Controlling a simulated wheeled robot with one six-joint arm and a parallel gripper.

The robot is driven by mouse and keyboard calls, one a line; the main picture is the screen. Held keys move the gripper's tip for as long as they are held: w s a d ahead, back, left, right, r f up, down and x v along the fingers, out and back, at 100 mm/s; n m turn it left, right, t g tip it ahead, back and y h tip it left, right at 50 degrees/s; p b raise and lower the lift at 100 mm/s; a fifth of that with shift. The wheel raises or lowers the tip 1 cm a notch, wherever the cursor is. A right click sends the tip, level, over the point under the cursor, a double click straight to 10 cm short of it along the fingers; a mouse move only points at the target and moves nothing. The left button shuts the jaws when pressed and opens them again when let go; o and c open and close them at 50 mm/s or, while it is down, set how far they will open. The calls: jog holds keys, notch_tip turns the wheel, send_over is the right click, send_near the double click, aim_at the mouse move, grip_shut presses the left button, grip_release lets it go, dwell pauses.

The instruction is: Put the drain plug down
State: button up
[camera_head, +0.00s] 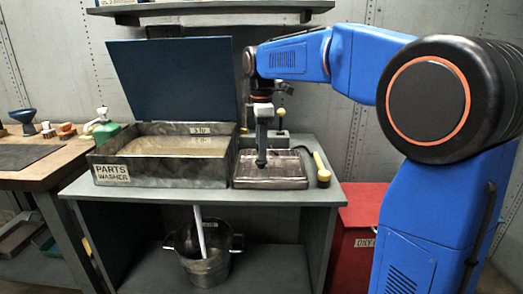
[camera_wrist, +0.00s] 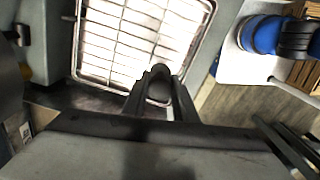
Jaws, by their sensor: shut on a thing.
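My gripper (camera_head: 261,150) points down over the wire drain rack (camera_head: 285,178) to the right of the parts washer. In the wrist view my gripper (camera_wrist: 160,88) is shut on a dark rounded thing, which I take to be the drain plug (camera_wrist: 159,90). The fingers hide part of it. In the wrist view the pale wire grid of the rack (camera_wrist: 115,50) lies behind the fingertips. I cannot tell whether the plug touches the rack.
The parts washer (camera_head: 160,172) stands left of the rack with its blue lid (camera_head: 170,80) raised and murky liquid inside. A yellow-handled tool (camera_head: 321,168) lies right of the rack. A metal bucket (camera_head: 207,268) stands below; a red bin (camera_head: 352,240) stands at right.

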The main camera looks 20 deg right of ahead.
jog(key=shift+f, duration=0.3)
jog(key=shift+f, duration=0.1)
jog(key=o, duration=1)
jog(key=shift+o, duration=0.2)
notch_tip(320, 180, up, 12)
jog(key=s+d+f+m+t, duration=0.2)
jog(key=s+f+m, duration=0.6)
jog(key=s+f, duration=0.5)
jog(key=s+d+f+m+t, duration=0.2)
jog(key=s+d+f+m, duration=0.3)
jog(key=s+f, duration=0.9)
jog(key=s+m, duration=0.3)
jog(key=s, duration=0.2)
jog(key=shift+s+m+t, duration=0.3)
jog(key=shift+s+t, duration=0.05)
jog(key=shift+t, duration=0.05)
